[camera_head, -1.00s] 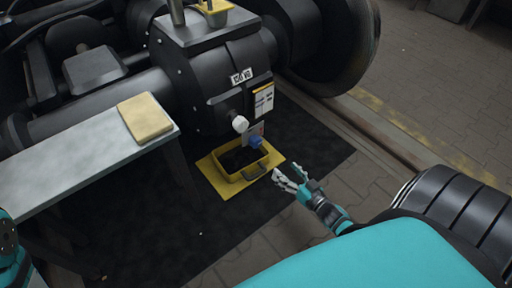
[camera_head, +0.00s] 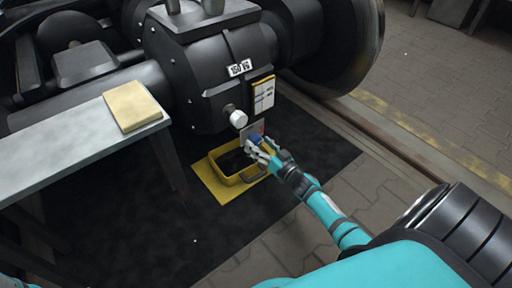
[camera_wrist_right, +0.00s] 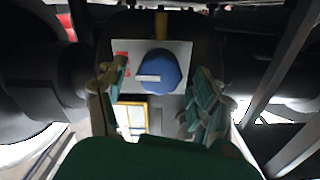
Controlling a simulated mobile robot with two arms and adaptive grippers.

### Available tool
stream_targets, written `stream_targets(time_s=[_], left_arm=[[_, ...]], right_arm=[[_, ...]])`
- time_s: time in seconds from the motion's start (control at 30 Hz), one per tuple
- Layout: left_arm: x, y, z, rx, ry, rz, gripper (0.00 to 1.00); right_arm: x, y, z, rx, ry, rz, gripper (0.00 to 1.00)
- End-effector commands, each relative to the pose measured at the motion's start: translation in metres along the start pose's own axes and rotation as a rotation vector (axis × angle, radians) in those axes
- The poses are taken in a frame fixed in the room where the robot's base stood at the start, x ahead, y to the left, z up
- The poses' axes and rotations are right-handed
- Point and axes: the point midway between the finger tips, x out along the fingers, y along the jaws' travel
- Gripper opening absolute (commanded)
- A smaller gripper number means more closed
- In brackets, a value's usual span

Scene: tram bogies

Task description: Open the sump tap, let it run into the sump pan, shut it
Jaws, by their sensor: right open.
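The sump tap has a blue knob (camera_wrist_right: 160,72) with a pale bar mark, in front of a white plate (camera_wrist_right: 130,50) with red print. In the head view the blue knob (camera_head: 257,138) is partly covered by my right gripper (camera_head: 262,153). In the right wrist view my right gripper (camera_wrist_right: 155,98) is open, its fingers on either side of and below the knob; I cannot tell whether they touch it. My left gripper is not in view.
A white knob (camera_head: 238,119) sticks out of the black housing just left of the tap. A grey bench (camera_head: 60,150) with a tan block (camera_head: 132,105) stands at the left. A label card (camera_head: 263,94) hangs above.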

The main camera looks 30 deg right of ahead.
Motion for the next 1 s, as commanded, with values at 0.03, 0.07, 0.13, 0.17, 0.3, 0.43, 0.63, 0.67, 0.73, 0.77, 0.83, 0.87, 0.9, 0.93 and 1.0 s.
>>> stream_targets(time_s=[0.03,0.07,0.13,0.17,0.3,0.43,0.63,0.67,0.73,0.77,0.83,0.87,0.9,0.93,1.0], left_arm=[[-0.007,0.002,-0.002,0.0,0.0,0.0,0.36],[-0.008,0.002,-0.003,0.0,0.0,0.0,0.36],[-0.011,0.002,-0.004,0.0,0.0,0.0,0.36],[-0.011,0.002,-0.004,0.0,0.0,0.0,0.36],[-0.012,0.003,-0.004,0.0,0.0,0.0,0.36],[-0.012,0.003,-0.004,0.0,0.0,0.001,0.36],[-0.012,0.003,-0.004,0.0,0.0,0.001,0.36],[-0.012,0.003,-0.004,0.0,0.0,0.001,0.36],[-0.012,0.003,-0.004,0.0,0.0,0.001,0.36],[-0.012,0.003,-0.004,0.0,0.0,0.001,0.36],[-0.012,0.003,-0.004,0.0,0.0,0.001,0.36],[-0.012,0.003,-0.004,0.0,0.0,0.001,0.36],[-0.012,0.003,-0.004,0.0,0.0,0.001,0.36],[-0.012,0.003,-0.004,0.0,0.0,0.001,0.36],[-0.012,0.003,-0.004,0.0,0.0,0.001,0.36]], right_arm=[[0.007,0.001,0.003,-0.001,0.0,0.0,0.68],[0.011,0.001,0.003,-0.001,0.0,-0.001,0.68],[0.017,0.001,0.003,-0.001,-0.001,-0.001,0.68],[0.019,0.001,0.002,-0.001,-0.001,-0.001,0.68],[0.023,0.0,0.001,0.0,-0.002,0.001,0.68],[0.023,0.0,0.0,0.0,-0.002,0.001,0.68],[0.023,0.0,0.0,0.0,-0.002,0.001,0.53],[0.023,0.0,0.0,0.0,-0.002,0.001,0.49],[0.023,0.0,0.0,0.0,-0.002,0.0,0.4],[0.023,0.0,0.0,0.0,-0.002,0.0,0.36],[0.023,0.0,0.0,0.0,-0.002,0.001,0.27],[0.023,0.0,0.0,0.0,-0.002,0.001,0.23],[0.023,0.0,0.0,0.0,-0.002,0.001,0.18],[0.023,0.0,0.0,0.0,-0.002,0.001,0.14],[0.023,0.0,0.0,0.0,-0.002,0.001,0.12]])
